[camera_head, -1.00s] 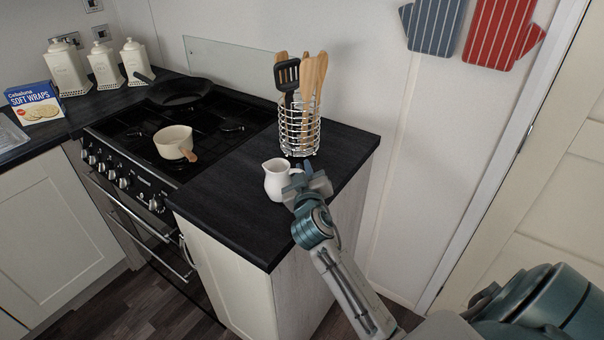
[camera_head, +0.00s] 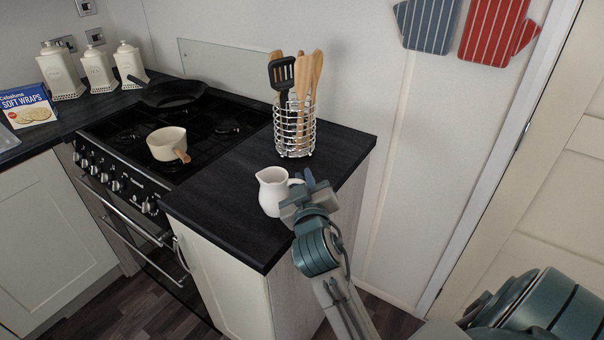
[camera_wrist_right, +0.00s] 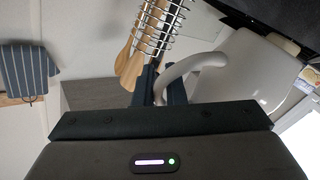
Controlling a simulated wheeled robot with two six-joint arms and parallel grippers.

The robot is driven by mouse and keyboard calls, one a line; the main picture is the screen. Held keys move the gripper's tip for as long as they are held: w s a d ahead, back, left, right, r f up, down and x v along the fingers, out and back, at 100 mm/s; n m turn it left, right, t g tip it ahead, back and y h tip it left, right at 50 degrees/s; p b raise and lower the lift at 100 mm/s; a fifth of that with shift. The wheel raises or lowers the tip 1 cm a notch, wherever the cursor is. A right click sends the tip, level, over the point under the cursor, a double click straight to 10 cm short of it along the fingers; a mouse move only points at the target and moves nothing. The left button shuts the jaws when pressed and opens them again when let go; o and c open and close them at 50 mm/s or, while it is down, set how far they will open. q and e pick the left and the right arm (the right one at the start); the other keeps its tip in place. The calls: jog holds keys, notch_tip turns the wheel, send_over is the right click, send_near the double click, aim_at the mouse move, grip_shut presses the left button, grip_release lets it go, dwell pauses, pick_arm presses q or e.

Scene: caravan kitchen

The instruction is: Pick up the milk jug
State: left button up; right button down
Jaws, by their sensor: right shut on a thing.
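The white milk jug (camera_head: 271,192) is upright at the right part of the dark counter in the head view, with its handle toward my right gripper. My right gripper (camera_head: 307,186) is at the handle side of the jug. In the right wrist view the jug (camera_wrist_right: 245,75) fills the right side, and its curved handle passes at the fingers of my right gripper (camera_wrist_right: 158,84). The gripper is shut on the handle. Whether the jug's base touches the counter is hard to tell. My left gripper is not in view.
A wire utensil holder (camera_head: 295,128) with wooden and black utensils stands just behind the jug. A cream saucepan (camera_head: 167,144) and a dark frying pan (camera_head: 170,94) sit on the stove to the left. Bare counter (camera_head: 215,197) lies left of the jug.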

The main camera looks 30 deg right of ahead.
jog(key=b+v, duration=0.1)
jog(key=v, duration=0.6)
jog(key=shift+s+r, duration=0.15)
jog(key=shift+r, duration=0.2)
jog(key=shift+s+a, duration=0.1)
dwell(0.8)
